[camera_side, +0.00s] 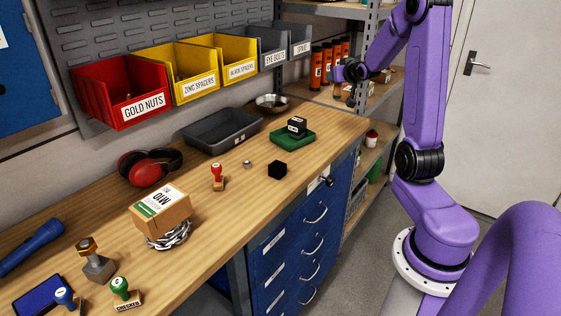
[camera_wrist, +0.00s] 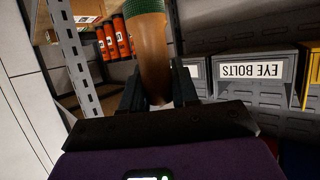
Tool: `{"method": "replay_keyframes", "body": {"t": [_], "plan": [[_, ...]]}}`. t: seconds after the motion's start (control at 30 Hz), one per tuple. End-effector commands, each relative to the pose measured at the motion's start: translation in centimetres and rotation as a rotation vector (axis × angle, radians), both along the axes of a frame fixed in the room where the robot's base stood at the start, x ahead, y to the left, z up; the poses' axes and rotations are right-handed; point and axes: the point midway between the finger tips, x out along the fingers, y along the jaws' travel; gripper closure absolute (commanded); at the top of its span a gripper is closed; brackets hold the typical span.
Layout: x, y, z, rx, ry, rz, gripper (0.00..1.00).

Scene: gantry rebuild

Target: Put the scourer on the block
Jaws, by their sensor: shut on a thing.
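My gripper (camera_wrist: 158,88) is shut on a brown cylinder (camera_wrist: 153,62) with a dark green ribbed end, held between the two dark fingers in the wrist view. In the side view my gripper (camera_side: 347,72) is up in the air near the shelves, beyond the bench's far right end, and its grip is too small to make out. A small black block (camera_side: 278,169) sits on the bench near its front edge, well below my gripper. A silver chain-like heap (camera_side: 170,238), perhaps the scourer, lies on the bench under a carton (camera_side: 160,208); I cannot tell for certain.
A green tray (camera_side: 282,141) holding a black item and a grey tray (camera_side: 215,135) stand behind the block. Red ear defenders (camera_side: 148,167), a red stamp (camera_side: 217,177) and a metal bowl (camera_side: 271,103) are also on the bench. Bins (camera_side: 130,95) hang behind; bench around the block is clear.

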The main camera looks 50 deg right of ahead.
Motion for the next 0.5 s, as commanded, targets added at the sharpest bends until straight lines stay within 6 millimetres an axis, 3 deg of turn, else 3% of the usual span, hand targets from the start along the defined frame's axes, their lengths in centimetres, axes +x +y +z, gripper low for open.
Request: {"method": "replay_keyframes", "body": {"t": [0.37,0.5], "plan": [[5.1,7.9,0.6,0.0,-0.002,0.383,1.0],[6.4,12.1,0.4,0.001,-0.001,0.565,1.0]]}}
